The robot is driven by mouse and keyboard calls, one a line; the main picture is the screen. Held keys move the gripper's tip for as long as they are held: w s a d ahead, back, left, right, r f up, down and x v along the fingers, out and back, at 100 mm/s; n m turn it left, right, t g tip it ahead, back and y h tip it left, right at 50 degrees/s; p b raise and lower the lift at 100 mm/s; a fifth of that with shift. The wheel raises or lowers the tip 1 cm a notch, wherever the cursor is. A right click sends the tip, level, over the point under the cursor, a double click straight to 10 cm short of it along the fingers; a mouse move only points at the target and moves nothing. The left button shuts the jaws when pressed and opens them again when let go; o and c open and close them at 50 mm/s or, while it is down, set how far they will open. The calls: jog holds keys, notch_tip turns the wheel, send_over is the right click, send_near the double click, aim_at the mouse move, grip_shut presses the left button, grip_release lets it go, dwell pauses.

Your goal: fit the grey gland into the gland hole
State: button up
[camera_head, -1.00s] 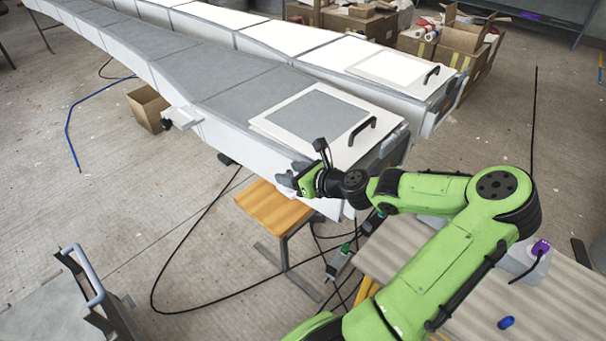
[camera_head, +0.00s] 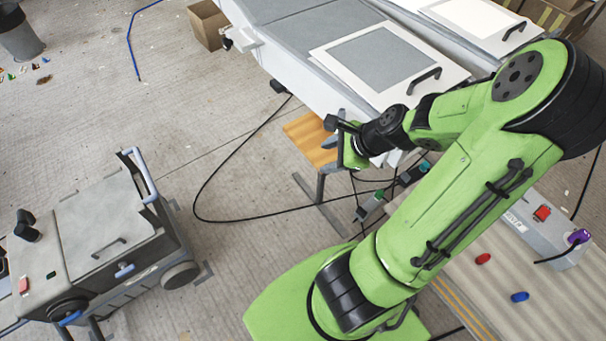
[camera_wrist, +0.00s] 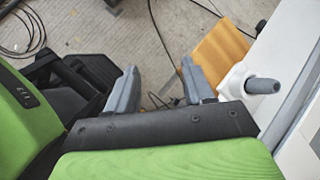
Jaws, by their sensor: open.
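In the wrist view a grey, round-ended gland (camera_wrist: 263,86) sticks out of a white collar (camera_wrist: 236,78) beside the pale mould wall (camera_wrist: 290,45). It stands to the right of my gripper (camera_wrist: 160,78), outside the fingers. The two grey fingers are apart with nothing between them. In the head view my gripper (camera_head: 335,142) is at the near end of the grey-topped mould (camera_head: 290,62), above a wooden stool. There my wrist hides part of the mould's end, and I cannot make out the gland. How deep the gland sits in the collar cannot be told.
The wooden stool (camera_head: 305,135) stands below the mould end. Black cables (camera_head: 240,150) lie on the floor. A grey wheeled machine (camera_head: 110,225) stands at left. A bench (camera_head: 520,285) at lower right holds a red piece (camera_head: 483,259) and a blue piece (camera_head: 519,297).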

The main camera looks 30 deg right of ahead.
jog(key=s+a+r+n+h, duration=0.1)
jog(key=s+a+r+n, duration=0.2)
jog(key=a+r+n, duration=0.2)
jog(key=s+a+r+n+h, duration=0.1)
jog(key=s+a+r+n, duration=0.3)
jog(key=n, duration=0.7)
jog(key=s+a+r+n+g+h, duration=0.1)
jog(key=s+a+r+n, duration=0.2)
jog(key=a+r+n, duration=0.3)
jog(key=r+n, duration=0.1)
jog(key=n, duration=0.1)
jog(key=shift+s+a+r+n, duration=0.2)
jog(key=shift+s+a+n, duration=0.1)
jog(key=shift+s, duration=0.1)
